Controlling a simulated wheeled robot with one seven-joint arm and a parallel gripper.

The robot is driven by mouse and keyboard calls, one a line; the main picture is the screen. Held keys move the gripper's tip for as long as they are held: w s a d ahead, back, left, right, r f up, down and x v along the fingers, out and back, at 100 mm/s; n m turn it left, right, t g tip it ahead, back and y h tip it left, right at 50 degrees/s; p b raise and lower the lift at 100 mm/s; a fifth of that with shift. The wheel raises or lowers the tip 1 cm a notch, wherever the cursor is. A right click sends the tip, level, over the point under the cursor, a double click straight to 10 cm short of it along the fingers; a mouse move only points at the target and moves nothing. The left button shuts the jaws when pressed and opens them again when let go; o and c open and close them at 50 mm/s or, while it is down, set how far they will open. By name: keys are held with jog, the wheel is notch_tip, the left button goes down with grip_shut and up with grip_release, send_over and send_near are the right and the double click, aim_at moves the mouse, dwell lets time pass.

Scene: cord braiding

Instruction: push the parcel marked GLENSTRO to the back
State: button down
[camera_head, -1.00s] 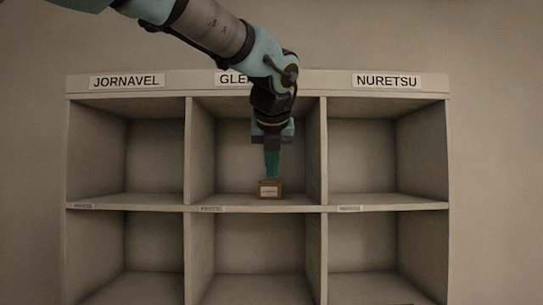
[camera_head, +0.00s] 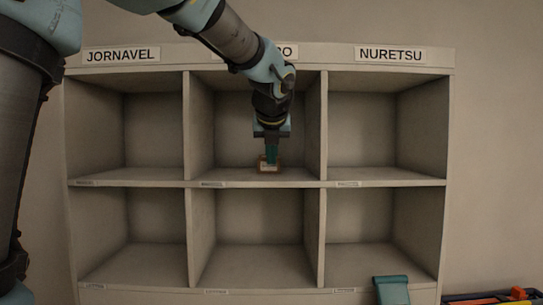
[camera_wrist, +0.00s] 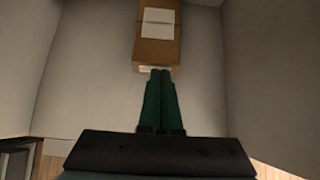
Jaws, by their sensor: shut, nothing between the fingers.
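The parcel (camera_head: 262,168) is a small brown box with a white label, on the floor of the upper middle compartment, near its front edge. The label's print is too small to read. In the wrist view the parcel (camera_wrist: 158,52) lies straight ahead of the fingers. My gripper (camera_head: 270,162) is shut and empty, pointing down in front of the parcel and partly hiding it. In the wrist view the tips of my gripper (camera_wrist: 161,72) are at the parcel's near face; I cannot tell whether they touch.
The grey shelf unit (camera_head: 186,130) has upper and lower compartments with dividers. Its top signs read JORNAVEL (camera_head: 121,55) and NURETSU (camera_head: 391,54); my arm hides most of the middle one. The compartment floor around the parcel is clear. A teal object (camera_head: 392,290) stands at the lower right.

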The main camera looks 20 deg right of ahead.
jog(key=shift+w+d+r+p, duration=0.25)
jog(key=shift+w+p, duration=0.35)
jog(key=shift+p, duration=0.15)
jog(key=shift+w+d+f+p, duration=0.1)
jog(key=shift+w+d+p, duration=0.15)
jog(key=shift+w+p, duration=0.25)
jog(key=shift+w+d+f+p, duration=0.1)
jog(key=shift+w+d+p, duration=0.2)
jog(key=shift+w, duration=0.2)
